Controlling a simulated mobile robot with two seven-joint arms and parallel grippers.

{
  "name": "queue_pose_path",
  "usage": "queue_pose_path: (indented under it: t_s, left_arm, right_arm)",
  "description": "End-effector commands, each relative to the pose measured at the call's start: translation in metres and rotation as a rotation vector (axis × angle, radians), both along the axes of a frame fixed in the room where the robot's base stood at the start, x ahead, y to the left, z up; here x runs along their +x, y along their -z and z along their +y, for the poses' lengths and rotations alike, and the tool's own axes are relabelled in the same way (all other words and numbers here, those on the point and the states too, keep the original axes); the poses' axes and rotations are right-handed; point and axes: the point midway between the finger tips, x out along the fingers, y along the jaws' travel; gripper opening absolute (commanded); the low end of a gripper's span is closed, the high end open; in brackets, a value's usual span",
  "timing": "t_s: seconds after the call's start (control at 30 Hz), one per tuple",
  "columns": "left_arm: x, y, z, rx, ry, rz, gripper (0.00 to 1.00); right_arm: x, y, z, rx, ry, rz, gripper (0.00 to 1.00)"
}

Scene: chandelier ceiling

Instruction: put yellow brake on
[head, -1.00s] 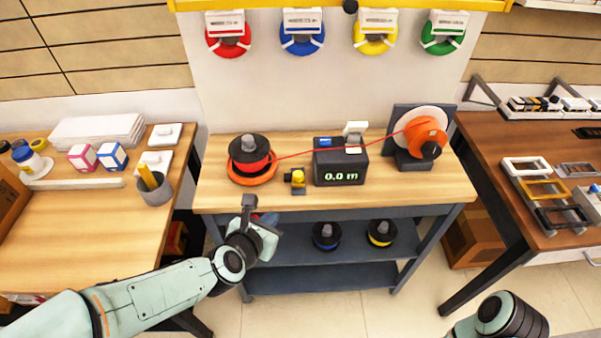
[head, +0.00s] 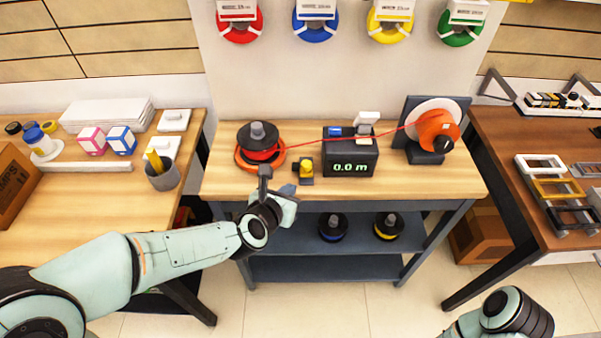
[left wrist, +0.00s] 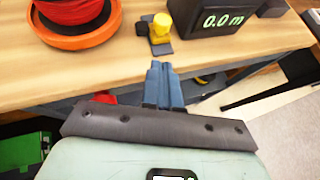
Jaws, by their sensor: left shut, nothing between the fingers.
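The yellow brake (head: 305,168) is a small yellow knob on a dark base. It sits on the workbench top between the red spool (head: 259,145) and the black length counter (head: 350,154). In the left wrist view the brake (left wrist: 161,27) stands just beyond my fingertips. My left gripper (head: 288,190) is at the bench's front edge, just in front of the brake and apart from it. Its blue fingers (left wrist: 164,72) are shut and empty. My right gripper is out of view; only part of that arm shows at lower right.
A red line runs from the spool past the counter, which reads 0.0 m, to an orange reel (head: 436,132). The spool sits in an orange ring (left wrist: 75,40) left of the brake. Two dark spools stand on the lower shelf (head: 290,240). Side tables flank the bench.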

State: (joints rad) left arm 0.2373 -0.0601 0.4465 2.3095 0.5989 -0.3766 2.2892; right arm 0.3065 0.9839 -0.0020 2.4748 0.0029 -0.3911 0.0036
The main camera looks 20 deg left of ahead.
Motion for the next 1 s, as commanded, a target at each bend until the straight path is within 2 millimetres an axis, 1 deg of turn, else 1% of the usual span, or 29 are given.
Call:
queue_pose_path:
  t_s: [0.03, 0.23, 0.4, 0.5, 0.67, 1.0]
  left_arm:
    - [0.008, 0.005, -0.001, -0.002, 0.001, 0.003, 0.00]
    - [0.038, 0.023, -0.005, -0.002, 0.001, 0.003, 0.00]
    - [0.062, 0.020, -0.007, -0.002, 0.000, 0.000, 0.00]
    - [0.071, 0.020, -0.008, -0.002, -0.001, 0.000, 0.00]
    - [0.077, 0.021, -0.009, 0.000, -0.001, -0.001, 0.00]
    - [0.079, 0.021, -0.008, 0.000, -0.001, 0.000, 0.00]
  right_arm:
    - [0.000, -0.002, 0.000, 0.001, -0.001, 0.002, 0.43]
    - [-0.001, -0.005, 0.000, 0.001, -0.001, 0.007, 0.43]
    - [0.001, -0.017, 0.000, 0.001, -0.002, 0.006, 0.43]
    - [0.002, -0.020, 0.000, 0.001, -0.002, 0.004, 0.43]
    - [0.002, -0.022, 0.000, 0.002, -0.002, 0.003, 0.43]
    - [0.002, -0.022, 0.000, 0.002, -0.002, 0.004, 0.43]
